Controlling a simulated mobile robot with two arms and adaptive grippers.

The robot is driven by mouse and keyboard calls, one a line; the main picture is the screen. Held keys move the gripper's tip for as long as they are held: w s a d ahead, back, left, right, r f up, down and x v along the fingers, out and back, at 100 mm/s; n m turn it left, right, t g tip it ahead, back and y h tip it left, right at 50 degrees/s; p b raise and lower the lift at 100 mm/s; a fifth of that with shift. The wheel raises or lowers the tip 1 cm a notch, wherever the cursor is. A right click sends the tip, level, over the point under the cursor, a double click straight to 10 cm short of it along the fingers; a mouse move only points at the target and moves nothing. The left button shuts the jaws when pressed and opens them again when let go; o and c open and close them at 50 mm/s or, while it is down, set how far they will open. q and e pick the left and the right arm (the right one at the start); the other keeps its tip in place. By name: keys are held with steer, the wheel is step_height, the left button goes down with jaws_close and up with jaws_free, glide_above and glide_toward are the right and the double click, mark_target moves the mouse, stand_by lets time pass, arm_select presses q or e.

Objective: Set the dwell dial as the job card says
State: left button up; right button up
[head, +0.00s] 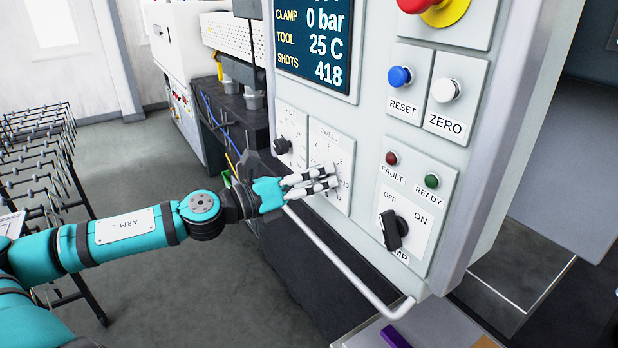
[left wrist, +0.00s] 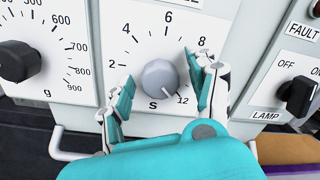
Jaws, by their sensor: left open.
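The dwell dial is a grey round knob (left wrist: 160,78) on a white plate with a scale in s, numbered up to 12. Its pointer seems to face the lower right, near 12. My left gripper (left wrist: 158,82) is open, with one finger on each side of the knob; I cannot tell whether they touch it. In the head view the same gripper (head: 335,176) is in front of the dwell plate (head: 333,142) and covers the knob. I cannot make out a job card in either view. My right gripper is out of view.
A black dial (left wrist: 18,62) marked in g sits to the left of the dwell dial. A black lamp switch (head: 395,230) is to the right, below fault and ready lights. Blue reset (head: 400,76) and white zero (head: 446,90) buttons are above. A rail (head: 345,262) runs below the panel.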

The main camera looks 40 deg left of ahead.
arm_select(q)
steer(key=v, duration=1.2)
steer(key=shift+w, duration=0.1)
steer(key=shift+a, duration=0.1)
stand_by(0.3)
